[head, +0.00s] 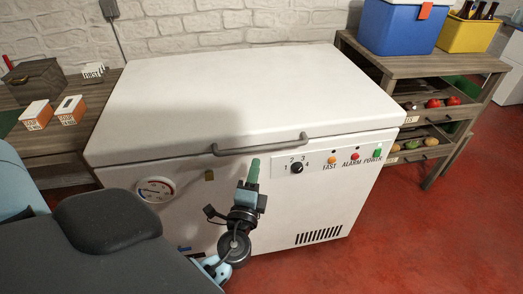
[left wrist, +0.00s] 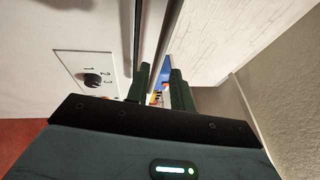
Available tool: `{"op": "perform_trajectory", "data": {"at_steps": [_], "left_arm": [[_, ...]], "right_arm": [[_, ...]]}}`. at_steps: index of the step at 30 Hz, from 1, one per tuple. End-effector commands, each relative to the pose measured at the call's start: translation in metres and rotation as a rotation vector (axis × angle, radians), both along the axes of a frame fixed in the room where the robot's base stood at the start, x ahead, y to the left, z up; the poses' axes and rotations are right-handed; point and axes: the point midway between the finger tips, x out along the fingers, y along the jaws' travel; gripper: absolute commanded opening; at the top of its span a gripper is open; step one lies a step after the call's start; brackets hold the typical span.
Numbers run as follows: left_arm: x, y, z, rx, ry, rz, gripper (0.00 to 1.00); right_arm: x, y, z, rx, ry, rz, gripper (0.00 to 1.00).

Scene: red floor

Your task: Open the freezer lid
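The white chest freezer (head: 330,202) stands against the wall. Its lid (head: 240,85) lies flat and shut. The grey bar handle (head: 260,146) runs along the lid's front edge; it also shows in the left wrist view as a slanted bar (left wrist: 170,35). My left gripper (head: 254,164) is in front of the freezer, with its fingertips just below the handle. In the left wrist view my left gripper (left wrist: 160,84) is open, with a gap between its fingers. The bar lines up with this gap; I cannot tell whether it is between the fingers. My right gripper is not in view.
A control panel with a knob (head: 297,168) and coloured buttons is right of my left gripper. A wooden shelf (head: 425,68) with a blue cooler (head: 398,28) and produce stands right. A table with small boxes (head: 37,115) stands left. Red floor (head: 400,240) is clear at right.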

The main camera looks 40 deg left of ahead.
Motion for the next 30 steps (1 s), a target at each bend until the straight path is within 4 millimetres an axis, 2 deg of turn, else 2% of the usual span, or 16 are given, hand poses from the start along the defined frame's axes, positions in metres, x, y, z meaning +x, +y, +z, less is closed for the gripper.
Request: {"op": "perform_trajectory", "data": {"at_steps": [5, 18, 24, 30], "left_arm": [[0.008, 0.004, 0.003, -0.001, -0.002, 0.001, 0.23], [0.060, 0.030, 0.014, -0.003, 0.000, 0.000, 0.23], [0.068, 0.034, 0.014, -0.003, 0.001, -0.001, 0.23], [0.068, 0.034, 0.013, -0.003, 0.002, -0.001, 0.23]], "right_arm": [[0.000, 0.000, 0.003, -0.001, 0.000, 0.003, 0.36], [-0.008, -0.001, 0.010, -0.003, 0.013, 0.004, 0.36], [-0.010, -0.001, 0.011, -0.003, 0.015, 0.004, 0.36], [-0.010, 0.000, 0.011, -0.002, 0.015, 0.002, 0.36]]}}
